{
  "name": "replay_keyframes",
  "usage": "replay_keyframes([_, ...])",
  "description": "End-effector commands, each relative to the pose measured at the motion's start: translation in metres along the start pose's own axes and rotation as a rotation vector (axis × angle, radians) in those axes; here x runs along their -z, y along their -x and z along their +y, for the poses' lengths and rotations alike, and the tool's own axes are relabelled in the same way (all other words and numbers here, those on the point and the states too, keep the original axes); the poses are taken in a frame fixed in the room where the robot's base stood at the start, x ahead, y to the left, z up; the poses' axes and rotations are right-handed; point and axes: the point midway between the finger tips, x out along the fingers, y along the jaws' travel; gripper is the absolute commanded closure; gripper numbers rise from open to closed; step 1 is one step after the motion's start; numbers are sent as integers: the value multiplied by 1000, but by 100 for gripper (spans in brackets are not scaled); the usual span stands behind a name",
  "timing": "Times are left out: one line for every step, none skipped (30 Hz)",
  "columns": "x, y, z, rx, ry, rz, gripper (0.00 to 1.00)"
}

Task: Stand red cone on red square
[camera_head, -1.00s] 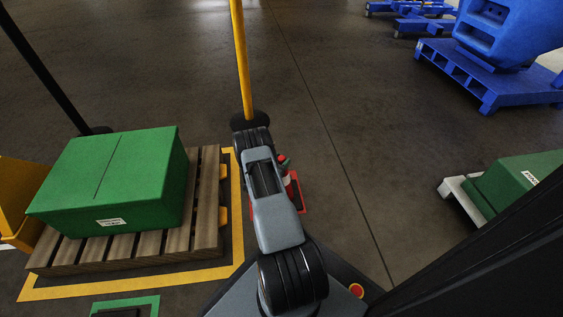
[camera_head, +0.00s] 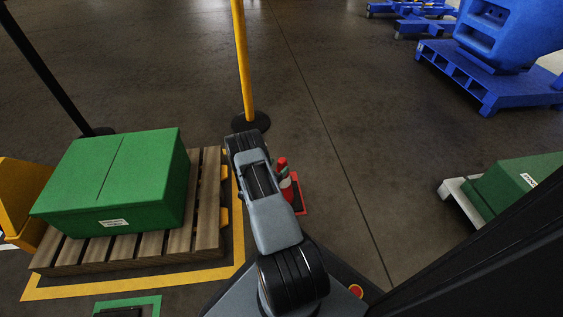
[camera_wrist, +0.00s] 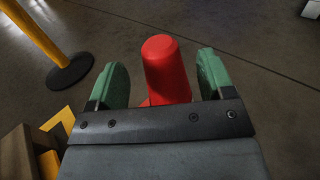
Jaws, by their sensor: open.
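The red cone (camera_head: 282,162) has a white band and shows in the head view just right of my arm. In the wrist view the red cone (camera_wrist: 167,70) stands between the green fingers of my gripper (camera_wrist: 161,76). The fingers are open, with a visible gap on each side of the cone. In the head view a flat red patch, the red square (camera_head: 301,208), shows at the cone's foot, partly behind my arm. I cannot tell whether the cone's base rests fully on it. Most of the gripper is hidden there.
A green box (camera_head: 110,180) sits on a wooden pallet (camera_head: 208,215) at left, inside yellow floor lines. A yellow post (camera_head: 241,60) with a black base stands beyond my arm. A blue pallet (camera_head: 480,75) is far right. The middle floor is clear.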

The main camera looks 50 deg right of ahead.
Motion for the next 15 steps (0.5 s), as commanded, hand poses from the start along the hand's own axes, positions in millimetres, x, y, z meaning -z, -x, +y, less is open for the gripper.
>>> replay_keyframes([-3,12,1,-6,3,3,25])
replay_keyframes([-3,18,1,-5,3,3,25])
replay_keyframes([-3,25,1,-6,3,2,25])
replay_keyframes([-3,31,1,-5,3,1,25])
replay_keyframes([-3,37,1,-6,3,2,25])
replay_keyframes([-2,44,1,-4,3,2,25])
replay_keyframes([-2,49,1,-5,3,2,25])
replay_keyframes([-2,53,1,-4,2,2,25])
replay_keyframes([-2,59,0,-4,2,1,25])
replay_keyframes([-2,63,1,-4,2,1,25])
replay_keyframes([-2,67,1,-3,2,1,25])
replay_keyframes([-1,72,1,-3,2,1,25])
replay_keyframes([-1,74,1,-3,2,1,25])
replay_keyframes([-1,77,0,-3,1,1,25])
replay_keyframes([-1,79,0,-2,1,1,25])
